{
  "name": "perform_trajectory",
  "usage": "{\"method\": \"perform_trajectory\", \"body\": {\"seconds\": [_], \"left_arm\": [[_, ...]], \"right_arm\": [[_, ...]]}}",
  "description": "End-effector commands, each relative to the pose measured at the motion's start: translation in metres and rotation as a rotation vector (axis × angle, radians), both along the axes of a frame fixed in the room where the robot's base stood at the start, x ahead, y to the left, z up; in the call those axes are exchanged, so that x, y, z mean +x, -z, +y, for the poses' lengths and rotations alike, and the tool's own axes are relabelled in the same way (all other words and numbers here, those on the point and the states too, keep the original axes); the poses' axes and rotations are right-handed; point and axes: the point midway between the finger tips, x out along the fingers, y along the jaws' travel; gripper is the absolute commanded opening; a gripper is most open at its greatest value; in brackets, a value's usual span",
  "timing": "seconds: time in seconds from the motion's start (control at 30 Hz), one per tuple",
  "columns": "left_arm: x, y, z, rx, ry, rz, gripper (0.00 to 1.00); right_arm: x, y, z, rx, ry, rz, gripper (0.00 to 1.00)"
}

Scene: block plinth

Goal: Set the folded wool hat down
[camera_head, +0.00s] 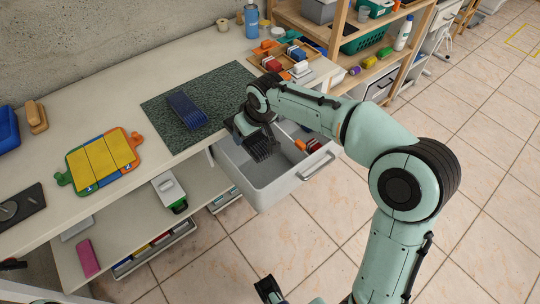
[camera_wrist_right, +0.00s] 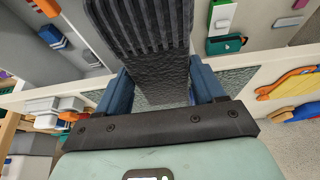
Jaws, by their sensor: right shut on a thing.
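The folded wool hat (camera_head: 262,146) is dark grey and ribbed. My right gripper (camera_head: 247,124) is shut on it, over the table's front edge and the back of the open grey drawer (camera_head: 277,184). In the right wrist view, the hat (camera_wrist_right: 150,25) is between the two blue fingers of my right gripper (camera_wrist_right: 160,85). A blue ribbed folded piece (camera_head: 186,110) lies on the dark green speckled mat (camera_head: 222,82), left of the gripper. A dark part at the bottom edge looks like my left gripper (camera_head: 269,290); its fingers are unclear.
The drawer holds a red and orange item (camera_head: 308,146) at its right. A wooden tray (camera_head: 262,59) with coloured things stands behind my right forearm. A yellow board (camera_head: 102,160) lies left of the mat. The mat's front left is bare.

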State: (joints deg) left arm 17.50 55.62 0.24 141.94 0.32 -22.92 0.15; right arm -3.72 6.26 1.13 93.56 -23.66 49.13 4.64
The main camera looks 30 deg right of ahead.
Motion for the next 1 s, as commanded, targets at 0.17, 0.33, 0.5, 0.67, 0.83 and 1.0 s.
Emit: {"method": "perform_trajectory", "body": {"seconds": [0.17,0.33,0.5,0.67,0.83,1.0], "left_arm": [[0.002,0.007,0.0,0.002,-0.002,-0.01,0.47],[0.005,0.014,0.0,0.003,-0.004,-0.02,0.47],[0.007,0.019,0.0,0.004,-0.006,-0.028,0.47],[0.009,0.021,0.0,0.005,-0.007,-0.033,0.47],[0.009,0.022,0.0,0.005,-0.007,-0.036,0.47],[0.011,0.027,0.0,0.006,-0.009,-0.042,0.47]], "right_arm": [[-0.001,0.045,0.0,0.0,0.001,0.008,0.36],[-0.001,0.091,0.0,-0.001,0.0,0.007,0.36],[-0.001,0.131,0.0,0.0,0.001,0.006,0.36],[0.0,0.149,0.0,-0.001,0.001,0.002,0.36],[0.0,0.16,-0.001,-0.001,0.001,0.003,0.36],[-0.001,0.187,-0.001,-0.001,0.001,0.005,0.36]]}}
